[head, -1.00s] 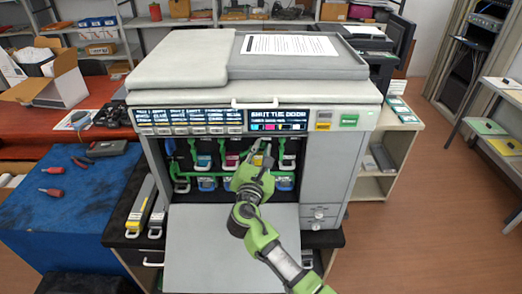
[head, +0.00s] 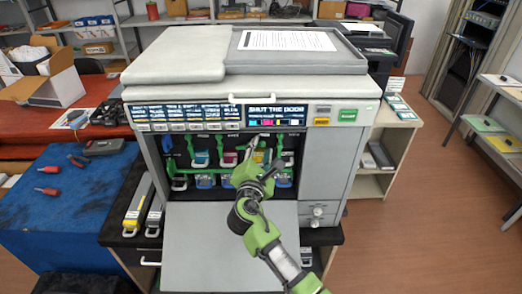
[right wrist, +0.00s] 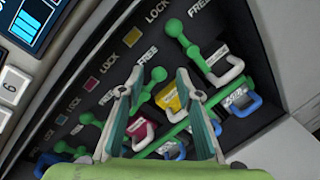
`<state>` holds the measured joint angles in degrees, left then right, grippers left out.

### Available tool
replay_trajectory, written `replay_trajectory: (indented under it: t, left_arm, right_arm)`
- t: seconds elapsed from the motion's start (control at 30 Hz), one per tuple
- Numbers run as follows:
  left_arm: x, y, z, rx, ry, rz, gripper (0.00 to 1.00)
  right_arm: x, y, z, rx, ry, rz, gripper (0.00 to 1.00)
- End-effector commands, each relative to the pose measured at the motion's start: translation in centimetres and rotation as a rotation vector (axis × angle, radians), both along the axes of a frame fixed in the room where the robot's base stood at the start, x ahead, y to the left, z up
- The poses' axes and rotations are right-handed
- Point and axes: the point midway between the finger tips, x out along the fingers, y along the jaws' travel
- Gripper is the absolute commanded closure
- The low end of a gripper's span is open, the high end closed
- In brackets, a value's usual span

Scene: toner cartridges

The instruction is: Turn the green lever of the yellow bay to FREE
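The printer (head: 330,170) stands open at the front, with a row of coloured bays inside. In the right wrist view, the yellow bay's cartridge (right wrist: 172,98) shows just behind my fingers. Its green lever (right wrist: 158,74) has its round knob near the FREE label (right wrist: 148,57) and slants differently from the neighbouring levers. My right gripper (right wrist: 161,80) is open, with one finger on each side of this knob; I cannot tell whether either touches it. In the head view the right gripper (head: 262,155) covers part of the bays. My left gripper is not in view.
The black bay's green lever (right wrist: 190,45) is close to the right finger. The magenta bay's lever (right wrist: 88,119) is to the left. The lowered front door (head: 230,250) lies below my right arm. Spare cartridges (head: 140,205) lie left of the printer.

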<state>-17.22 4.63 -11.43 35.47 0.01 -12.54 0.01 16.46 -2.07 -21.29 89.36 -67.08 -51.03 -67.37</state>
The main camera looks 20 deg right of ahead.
Motion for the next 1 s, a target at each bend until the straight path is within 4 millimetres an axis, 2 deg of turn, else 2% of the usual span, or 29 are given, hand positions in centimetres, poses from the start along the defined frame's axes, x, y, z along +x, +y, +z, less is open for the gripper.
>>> replay_trajectory:
  t: [0.17, 0.4, 0.6, 0.8, 1.0]
  left_arm:
    - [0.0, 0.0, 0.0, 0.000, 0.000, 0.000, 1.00]
    - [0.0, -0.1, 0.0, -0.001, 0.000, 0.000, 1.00]
    - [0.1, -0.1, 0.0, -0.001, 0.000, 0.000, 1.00]
    - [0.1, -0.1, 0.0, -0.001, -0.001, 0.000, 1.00]
    - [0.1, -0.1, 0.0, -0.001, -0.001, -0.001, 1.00]
  right_arm:
    - [-1.7, 0.9, 0.0, 0.003, 0.001, 0.002, 0.68]
    - [-6.3, 3.1, 0.3, 0.003, 0.004, 0.002, 0.68]
    - [-9.4, 4.6, 0.6, 0.001, 0.004, 0.002, 0.68]
    - [-10.7, 5.2, 0.7, -0.001, 0.003, 0.000, 0.68]
    - [-10.8, 5.2, 0.7, -0.001, 0.003, 0.000, 0.68]
